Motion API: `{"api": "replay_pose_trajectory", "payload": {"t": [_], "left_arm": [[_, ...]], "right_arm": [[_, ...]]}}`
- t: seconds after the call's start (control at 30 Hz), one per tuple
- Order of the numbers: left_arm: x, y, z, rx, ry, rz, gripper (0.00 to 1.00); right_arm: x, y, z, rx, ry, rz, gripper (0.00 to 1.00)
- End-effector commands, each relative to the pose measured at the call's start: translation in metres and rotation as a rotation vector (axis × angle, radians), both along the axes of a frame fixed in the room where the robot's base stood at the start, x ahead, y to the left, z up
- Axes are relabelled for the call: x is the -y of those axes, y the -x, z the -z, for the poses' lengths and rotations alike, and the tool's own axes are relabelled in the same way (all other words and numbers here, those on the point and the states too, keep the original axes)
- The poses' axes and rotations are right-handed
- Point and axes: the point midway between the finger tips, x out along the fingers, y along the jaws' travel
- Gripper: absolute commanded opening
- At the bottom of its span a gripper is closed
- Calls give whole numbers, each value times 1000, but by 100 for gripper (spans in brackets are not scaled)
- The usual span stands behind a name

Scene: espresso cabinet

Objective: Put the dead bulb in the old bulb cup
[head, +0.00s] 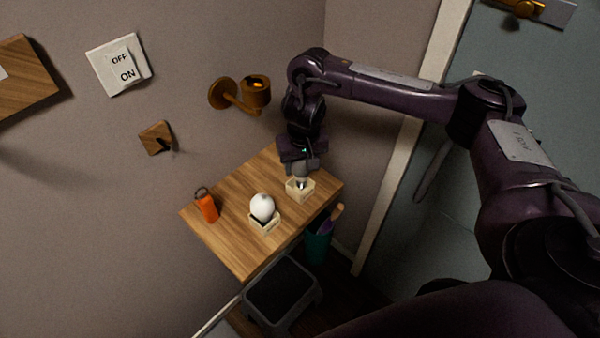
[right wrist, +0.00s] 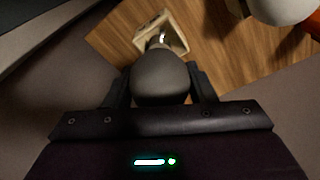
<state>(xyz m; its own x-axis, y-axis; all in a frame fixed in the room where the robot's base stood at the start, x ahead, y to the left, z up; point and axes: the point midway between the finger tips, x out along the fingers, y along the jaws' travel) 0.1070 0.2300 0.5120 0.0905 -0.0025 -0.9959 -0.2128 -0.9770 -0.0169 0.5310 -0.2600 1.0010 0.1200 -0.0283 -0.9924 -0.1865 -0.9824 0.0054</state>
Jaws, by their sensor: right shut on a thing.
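The dead bulb is dull grey, base down, and shows in the right wrist view (right wrist: 160,75) and in the head view (head: 301,172). My right gripper (head: 299,165) is shut on its round glass, one finger on each side. Below it on the wooden shelf is a pale square cup (head: 300,194), which I take for the old bulb cup; it also shows in the right wrist view (right wrist: 146,38). The bulb's metal base is at the cup's opening. I cannot tell whether it touches the cup. My left gripper is not in view.
A white bulb (head: 262,207) stands in a second pale cup (head: 265,226) on the shelf (head: 232,242). An orange object (head: 206,207) stands at the shelf's left. A brass wall lamp (head: 256,92) and an ON/OFF switch (head: 119,64) are on the wall. A teal bin (head: 317,246) stands below.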

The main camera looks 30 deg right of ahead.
Motion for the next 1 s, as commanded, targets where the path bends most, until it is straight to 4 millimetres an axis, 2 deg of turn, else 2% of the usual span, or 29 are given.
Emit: {"api": "replay_pose_trajectory", "payload": {"t": [0.2, 0.67, 0.7, 0.83, 1.0], "left_arm": [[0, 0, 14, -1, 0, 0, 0], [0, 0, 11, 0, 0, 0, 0], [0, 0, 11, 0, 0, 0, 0], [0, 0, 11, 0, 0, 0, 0], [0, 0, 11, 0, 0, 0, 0]], "right_arm": [[0, 1, 33, -4, -2, 2, 27], [-1, -3, 38, -1, 0, 1, 27], [-1, -3, 38, -1, 1, 0, 52], [-1, -3, 38, -1, 0, 0, 70], [-1, -3, 38, -1, 0, 0, 72]]}}
